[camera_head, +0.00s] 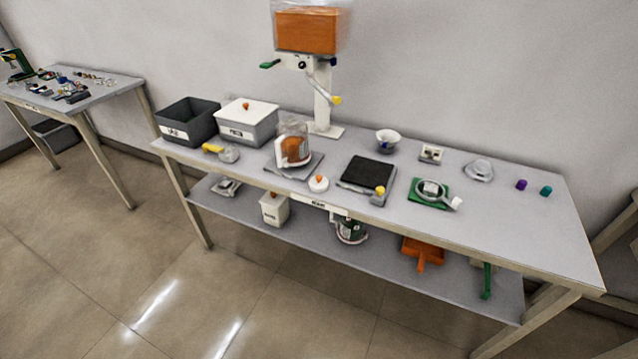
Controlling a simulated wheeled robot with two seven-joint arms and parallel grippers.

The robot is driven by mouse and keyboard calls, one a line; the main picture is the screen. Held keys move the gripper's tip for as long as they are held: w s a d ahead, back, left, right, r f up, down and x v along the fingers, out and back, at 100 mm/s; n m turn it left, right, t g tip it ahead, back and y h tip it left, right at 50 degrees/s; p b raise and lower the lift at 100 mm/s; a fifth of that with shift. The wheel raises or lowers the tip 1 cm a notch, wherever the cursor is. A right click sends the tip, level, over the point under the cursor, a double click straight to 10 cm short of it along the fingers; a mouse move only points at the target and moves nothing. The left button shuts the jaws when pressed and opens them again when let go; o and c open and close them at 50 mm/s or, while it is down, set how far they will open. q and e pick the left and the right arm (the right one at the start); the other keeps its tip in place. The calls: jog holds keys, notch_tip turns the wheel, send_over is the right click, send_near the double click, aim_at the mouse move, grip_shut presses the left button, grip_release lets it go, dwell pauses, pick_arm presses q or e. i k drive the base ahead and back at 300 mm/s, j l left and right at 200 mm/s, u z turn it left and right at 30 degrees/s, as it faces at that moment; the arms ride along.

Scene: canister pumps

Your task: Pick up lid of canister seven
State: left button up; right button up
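A clear canister (293,147) with orange contents stands on a grey plate (283,171) at the middle left of the long table. No number can be read on it. A small round white lid (318,184) with an orange knob lies on the table in front of that plate, apart from the canister. Which canister is seven cannot be told from this view. Neither of my grippers is in view.
The long table (500,230) also holds a dark open bin (187,122), a white-lidded grey box (247,118), a tall dispenser (322,100), a black-topped scale (368,173) and a green mat (415,196). The right end is mostly clear. A lower shelf holds several items.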

aim_at(318, 183)
jog(key=i+j, duration=0.1)
jog(key=j, duration=0.3)
jog(key=i+j, duration=0.15)
jog(key=j, duration=0.25)
jog(key=i+j, duration=0.1)
jog(key=j, duration=0.25)
jog(key=i+j, duration=0.15)
jog(key=j, duration=0.25)
jog(key=j+z, duration=0.1)
jog(key=z, duration=0.85)
jog(key=j+z, duration=0.15)
jog(key=z, duration=0.35)
jog(key=j+z, duration=0.1)
jog(key=z, duration=0.4)
